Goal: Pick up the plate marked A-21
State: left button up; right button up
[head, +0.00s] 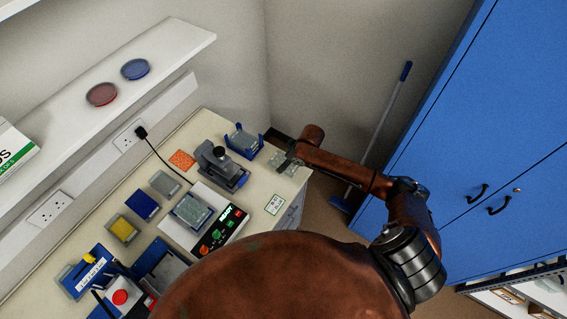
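No marking A-21 is readable on any plate from here. Several plates are on the bench: a grey one (192,210) on the device with a dark control panel, a grey-green one (165,184), a blue one (142,205) and a yellow one (123,229). Another plate (242,140) sits in a blue holder towards the far end. My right gripper (287,163) is small and dark at the bench's far right end, over or beside a pale grey plate-like thing (279,158). I cannot tell whether they touch. My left gripper is out of view.
A grey instrument (222,168) stands mid-bench near an orange mat (182,160). A blue labelled box (88,272) and a red button (120,297) are at lower left. A shelf (160,53) with two round dishes overhangs. Blue cabinets (490,130) and a broom (385,125) are right.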

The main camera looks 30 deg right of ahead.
aim_at(290, 169)
jog(key=s+r, duration=0.2)
jog(key=r, duration=0.1)
jog(key=shift+s+d, duration=0.15)
jog(key=shift+s, duration=0.2)
jog(key=s+r+b, duration=0.2)
jog(key=s+r, duration=0.2)
jog(key=s, duration=0.4)
jog(key=shift+s+d, duration=0.3)
jog(key=shift+s, duration=0.1)
jog(key=shift+r, duration=0.15)
notch_tip(290, 169, up, 3)
jog(key=p, duration=0.4)
jog(key=shift+p, duration=0.3)
